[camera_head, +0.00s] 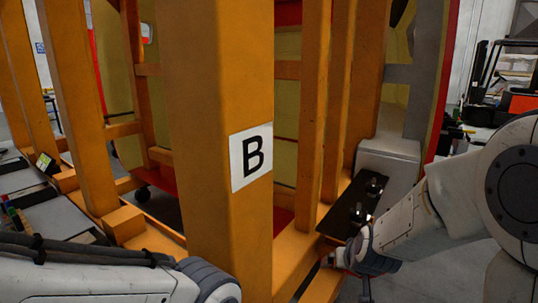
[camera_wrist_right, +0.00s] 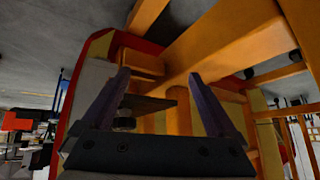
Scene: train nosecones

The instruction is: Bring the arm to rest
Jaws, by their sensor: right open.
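My right arm (camera_head: 425,215) comes in from the right in the head view, with its wrist bent down beside the orange frame's lower beam. My right gripper (camera_wrist_right: 160,90) shows in the right wrist view with its two fingers spread wide apart and nothing between them. Beyond the fingers are orange beams and a dark plate. My left arm (camera_head: 110,280) crosses the lower left of the head view; its gripper is out of view.
An orange frame with a post labelled B (camera_head: 222,150) fills the middle. A black plate with dark knobs (camera_head: 350,210) lies on it, close to my right wrist. A grey bench (camera_head: 45,215) is at left. Red-edged yellow panels stand behind.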

